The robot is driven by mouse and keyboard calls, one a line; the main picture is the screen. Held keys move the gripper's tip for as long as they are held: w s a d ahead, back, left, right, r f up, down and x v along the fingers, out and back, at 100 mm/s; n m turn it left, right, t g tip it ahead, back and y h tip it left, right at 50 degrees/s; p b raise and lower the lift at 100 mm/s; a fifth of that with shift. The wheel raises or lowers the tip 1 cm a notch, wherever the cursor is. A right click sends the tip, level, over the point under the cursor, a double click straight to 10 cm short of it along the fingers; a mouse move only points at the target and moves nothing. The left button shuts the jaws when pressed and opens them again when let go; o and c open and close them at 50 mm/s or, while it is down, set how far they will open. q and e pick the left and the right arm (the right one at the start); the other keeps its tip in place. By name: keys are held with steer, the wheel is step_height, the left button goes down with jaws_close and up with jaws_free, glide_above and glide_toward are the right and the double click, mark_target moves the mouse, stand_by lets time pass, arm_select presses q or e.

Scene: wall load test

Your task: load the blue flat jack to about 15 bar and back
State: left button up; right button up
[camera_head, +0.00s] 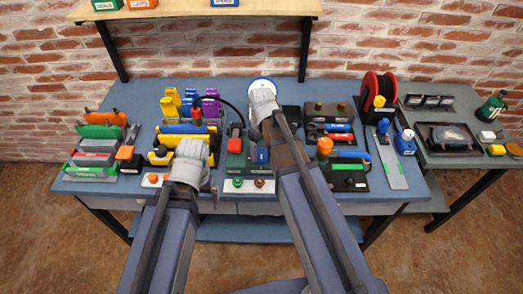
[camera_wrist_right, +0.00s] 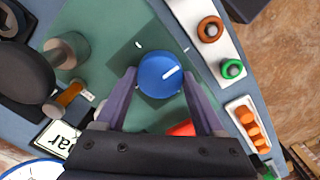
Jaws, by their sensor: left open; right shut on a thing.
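In the right wrist view my right gripper (camera_wrist_right: 158,88) is shut on a round blue knob (camera_wrist_right: 160,75) with a white pointer line, on a green panel (camera_wrist_right: 90,20). A finger lies on each side of it. A label reading "bar" (camera_wrist_right: 60,138) and part of a white dial gauge (camera_wrist_right: 30,172) show at lower left. In the head view the gauge (camera_head: 262,82) is partly hidden by my right wrist; its reading cannot be made out. My left gripper (camera_head: 190,152) is open in front of the yellow and blue blocks; its fingertips are hard to see. I cannot tell which piece is the flat jack.
A red-topped part (camera_head: 236,131) stands on the panel left of my right arm. A white strip with green and brown rings (camera_head: 248,184) lies at the front edge. Slab racks (camera_head: 97,148) stand left, a red hose reel (camera_head: 378,88) right. A side table (camera_head: 460,155) adjoins.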

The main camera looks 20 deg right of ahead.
mark_target(261, 153)
stand_by(0.3)
steer(key=o, duration=1.4)
steer(key=shift+c, duration=0.2)
step_height(261, 153, up, 8)
steer(key=p, duration=0.8)
steer(key=shift+f, duration=0.1)
steer(key=shift+f, duration=0.1)
